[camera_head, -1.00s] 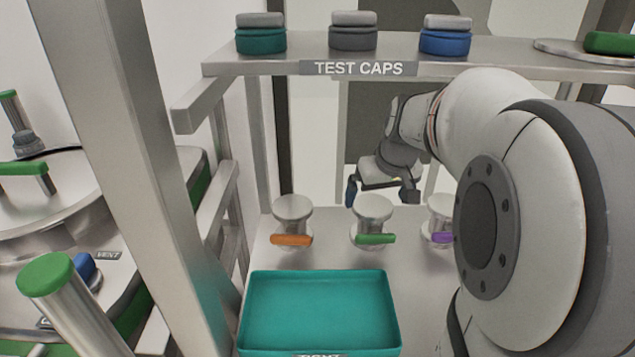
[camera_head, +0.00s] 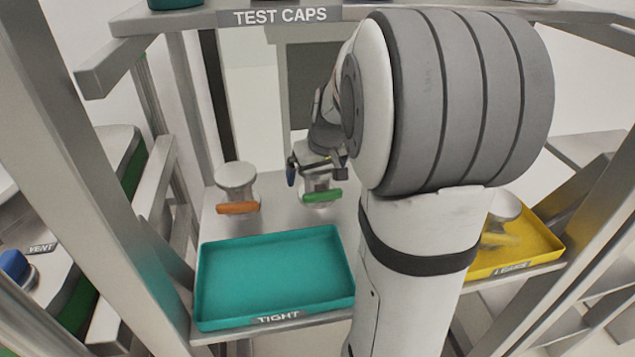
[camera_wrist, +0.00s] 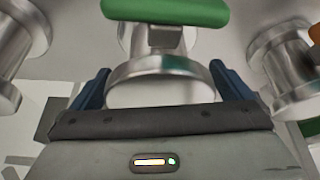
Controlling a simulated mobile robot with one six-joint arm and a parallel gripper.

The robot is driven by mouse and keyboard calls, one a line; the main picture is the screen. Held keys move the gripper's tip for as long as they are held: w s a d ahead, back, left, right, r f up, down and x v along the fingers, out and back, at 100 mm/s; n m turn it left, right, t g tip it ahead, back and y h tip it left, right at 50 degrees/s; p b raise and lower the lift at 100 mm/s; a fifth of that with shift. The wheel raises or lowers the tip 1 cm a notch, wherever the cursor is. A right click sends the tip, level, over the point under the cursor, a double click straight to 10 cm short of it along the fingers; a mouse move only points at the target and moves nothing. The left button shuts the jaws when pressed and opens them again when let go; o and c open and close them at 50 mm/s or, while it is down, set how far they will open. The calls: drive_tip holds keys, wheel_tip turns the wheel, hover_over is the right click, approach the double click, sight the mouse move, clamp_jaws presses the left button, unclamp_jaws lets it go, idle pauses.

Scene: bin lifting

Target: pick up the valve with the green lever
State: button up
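The valve with the green lever (camera_head: 322,195) stands upright on the shelf behind the teal tray. Its lever (camera_wrist: 168,12) and round metal flange (camera_wrist: 160,68) show in the wrist view. My gripper (camera_head: 317,168) is at the valve's top and hides part of it. In the wrist view its two blue fingers (camera_wrist: 161,75) are apart, one on each side of the flange. I cannot tell whether they touch it. A valve with an orange lever (camera_head: 237,190) stands to the left.
The teal tray (camera_head: 275,318) labelled TIGHT sits in front and looks empty. A yellow tray (camera_head: 545,245) at the right holds a metal part (camera_head: 500,212). The TEST CAPS shelf (camera_head: 400,14) spans above. Other valves flank the flange closely in the wrist view.

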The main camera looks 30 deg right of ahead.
drive_tip(key=shift+r, duration=0.1)
drive_tip(key=c, duration=1.5)
drive_tip(key=shift+s+r, duration=0.4)
drive_tip(key=shift+r, duration=0.1)
drive_tip(key=s+r, duration=0.7)
drive_tip(key=s, duration=0.6)
drive_tip(key=shift+a, duration=0.35)
drive_tip(key=shift+p, duration=0.3)
wheel_tip(320, 180, up, 6)
drive_tip(key=p, duration=0.4)
drive_tip(key=shift+s, duration=0.2)
